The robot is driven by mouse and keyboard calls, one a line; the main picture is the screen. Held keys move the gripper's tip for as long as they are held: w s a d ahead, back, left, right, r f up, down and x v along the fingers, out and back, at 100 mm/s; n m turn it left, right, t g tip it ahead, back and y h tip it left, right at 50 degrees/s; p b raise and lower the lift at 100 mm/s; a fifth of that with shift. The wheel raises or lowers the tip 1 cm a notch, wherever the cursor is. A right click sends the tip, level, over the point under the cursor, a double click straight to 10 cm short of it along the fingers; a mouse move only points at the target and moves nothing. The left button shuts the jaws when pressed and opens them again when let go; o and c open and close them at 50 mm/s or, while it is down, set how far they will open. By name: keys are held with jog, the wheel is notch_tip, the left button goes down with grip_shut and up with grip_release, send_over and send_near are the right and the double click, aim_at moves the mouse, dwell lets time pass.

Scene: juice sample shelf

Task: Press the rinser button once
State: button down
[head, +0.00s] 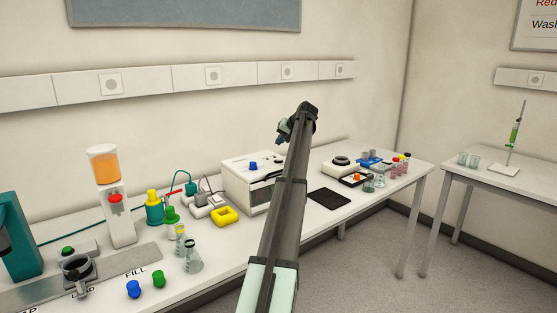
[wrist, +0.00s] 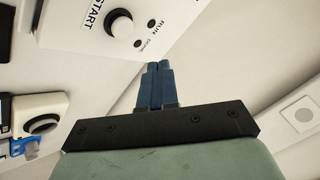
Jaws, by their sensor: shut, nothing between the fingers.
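My gripper (head: 281,138) is raised above the bench, near the white box (head: 238,180). Its blue fingers are shut together with nothing between them in the wrist view (wrist: 157,68). No part is readably labelled as the rinser button. A green button (head: 68,250) sits on a grey block at the left of the bench, and a red button-like part (head: 115,199) is on the orange dispenser; I cannot tell if either belongs to a rinser. In the wrist view a white round knob (wrist: 119,24) marked START shows beyond the fingers, apart from them.
My arm hides part of the middle. A side table (head: 503,184) stands at right.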

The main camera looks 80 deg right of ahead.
aim_at(280, 159)
jog(key=shift+f, duration=2.05)
jog(key=shift+f, duration=0.2)
dwell(0.3)
jog(key=shift+f, duration=0.25)
jog(key=shift+f, duration=0.5)
dwell(1.0)
jog(key=shift+r, duration=0.95)
jog(key=shift+r, duration=0.1)
jog(key=shift+r, duration=2.4)
